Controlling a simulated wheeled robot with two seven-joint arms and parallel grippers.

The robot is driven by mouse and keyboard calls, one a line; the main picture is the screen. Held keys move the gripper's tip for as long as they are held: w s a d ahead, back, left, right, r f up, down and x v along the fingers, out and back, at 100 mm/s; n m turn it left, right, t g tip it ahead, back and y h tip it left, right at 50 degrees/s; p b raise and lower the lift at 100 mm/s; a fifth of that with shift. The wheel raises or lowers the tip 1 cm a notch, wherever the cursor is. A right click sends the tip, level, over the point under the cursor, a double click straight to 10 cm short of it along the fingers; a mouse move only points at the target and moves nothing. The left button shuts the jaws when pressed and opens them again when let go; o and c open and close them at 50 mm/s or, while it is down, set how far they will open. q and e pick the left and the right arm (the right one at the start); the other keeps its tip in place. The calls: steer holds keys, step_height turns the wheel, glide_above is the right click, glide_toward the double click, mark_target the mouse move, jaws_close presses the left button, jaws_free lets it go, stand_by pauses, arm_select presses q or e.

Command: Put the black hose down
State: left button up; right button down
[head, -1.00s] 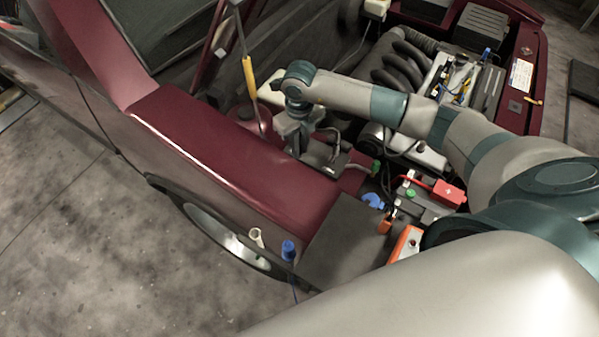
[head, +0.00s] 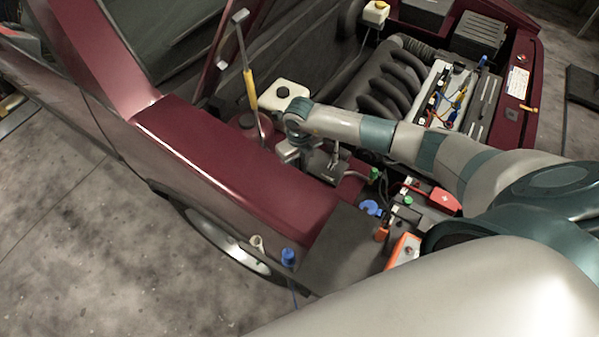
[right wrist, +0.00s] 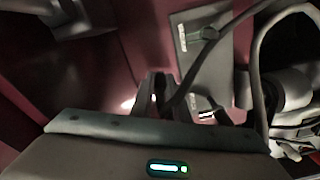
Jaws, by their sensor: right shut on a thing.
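My right gripper (head: 297,155) hangs down into the car's engine bay, just inside the dark red fender, with its fingertips largely hidden in the head view. In the right wrist view the same gripper's fingers (right wrist: 156,88) are close together. A black hose (right wrist: 235,22) runs from beside these fingers up to the top right, and my right gripper is shut on it. The exact grip point is dark and partly hidden. The hose is hard to pick out in the head view. My left gripper is not in view.
The red fender (head: 225,155) borders the bay on the left. A white reservoir (head: 283,96) and a yellow-handled strut (head: 249,85) stand behind the gripper. The engine (head: 392,80) is at the right.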

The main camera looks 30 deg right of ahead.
step_height(320, 180, down, 3)
steer(key=shift+r+p, duration=0.15)
steer(key=shift+p, duration=0.2)
steer(key=shift+f, duration=0.3)
steer(key=c, duration=2)
jaws_free()
steer(key=shift+r, duration=0.15)
step_height(320, 180, up, 11)
steer(key=b, duration=0.3)
steer(key=shift+r, duration=0.55)
